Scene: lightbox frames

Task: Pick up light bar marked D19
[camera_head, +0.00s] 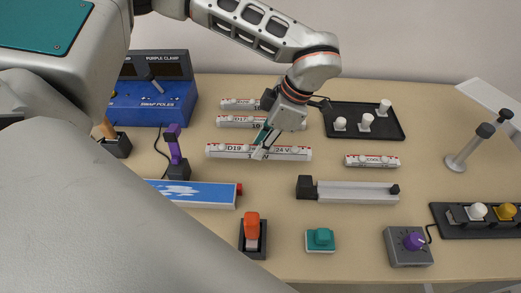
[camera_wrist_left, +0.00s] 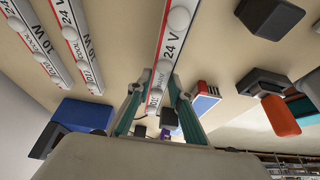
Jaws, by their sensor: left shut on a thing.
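The white light bar marked D19 (camera_head: 225,151) with red ends lies level across the middle of the table in the head view. Its label also shows 24 V. My left gripper (camera_head: 262,148) reaches down onto the bar near its middle and is shut on it. In the left wrist view the teal fingers of the left gripper (camera_wrist_left: 156,90) sit on either side of the light bar (camera_wrist_left: 176,35). I cannot tell whether the bar touches the table. My right gripper is not in view.
Two similar bars, one marked D17 (camera_head: 235,121) and another behind it (camera_head: 238,104), lie behind. A short bar (camera_head: 372,161) lies right, below a black tray with white knobs (camera_head: 345,109). A grey bar fixture (camera_head: 350,192), orange switch (camera_head: 252,228) and teal button (camera_head: 320,240) stand in front.

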